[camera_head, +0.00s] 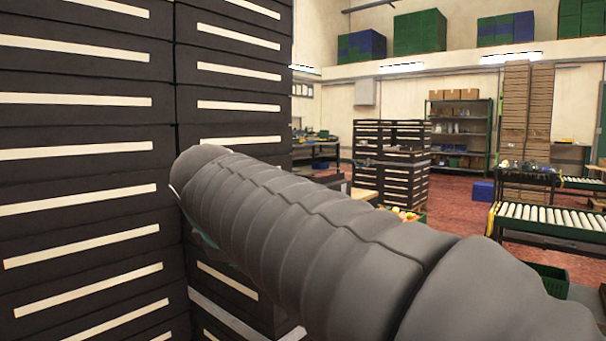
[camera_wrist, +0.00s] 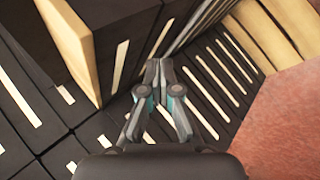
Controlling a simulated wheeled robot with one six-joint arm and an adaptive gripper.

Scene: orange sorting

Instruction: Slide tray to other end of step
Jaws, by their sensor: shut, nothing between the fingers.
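My gripper (camera_wrist: 159,68) shows in the wrist view with its fingertips together and nothing between them. Its tips are in front of stacked dark trays (camera_wrist: 215,75) with pale strips; I cannot tell whether they touch. In the head view, tall stacks of dark trays (camera_head: 80,150) with pale strips fill the left side. My arm reaches across the middle toward them and hides my gripper there. Which tray is the task's own is not clear. A pale grey ledge (camera_head: 232,318) shows low beside the stacks; I cannot tell whether it is the step.
Tan board-like surfaces (camera_wrist: 67,45) stand close to my gripper in the wrist view. Reddish floor (camera_wrist: 285,130) shows at right. In the head view, more dark crates (camera_head: 403,185) stand farther back, and a roller conveyor (camera_head: 550,218) is at right. Floor between them looks open.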

